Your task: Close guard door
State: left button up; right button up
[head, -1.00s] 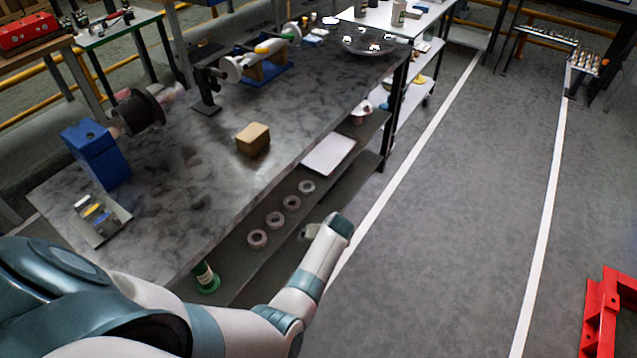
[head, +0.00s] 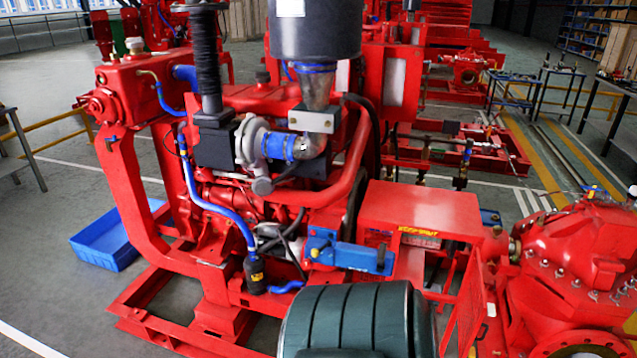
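The red guard (head: 420,212) is a box with yellow lettering on its front, between the diesel engine (head: 300,165) and the red pump (head: 575,250). Below its right end, a narrow red panel (head: 468,305) stands out towards me, seen nearly edge-on. It looks like the guard door, swung open, with a gap behind it. Its lower part runs towards the bottom of the view. Neither of my grippers is in view.
A dark green ribbed rounded body at the bottom middle hides part of the base frame. A blue tray (head: 105,245) lies on the floor at the left. The pump stands close to the panel's right. Open floor shows at the lower left.

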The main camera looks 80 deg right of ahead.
aim_at(476, 324)
jog(key=z, duration=0.6)
jog(key=k+z, duration=0.15)
jog(key=z, duration=0.35)
jog(key=k+l+z, duration=0.1)
jog(key=z, duration=0.35)
jog(key=k+l+z, duration=0.1)
jog(key=z, duration=0.4)
jog(key=k+l+z, duration=0.2)
jog(key=l, duration=0.2)
jog(key=l+z, duration=0.2)
jog(key=l, duration=0.2)
jog(key=k+l+z, duration=0.2)
jog(key=l, duration=0.7)
jog(key=k, duration=0.05)
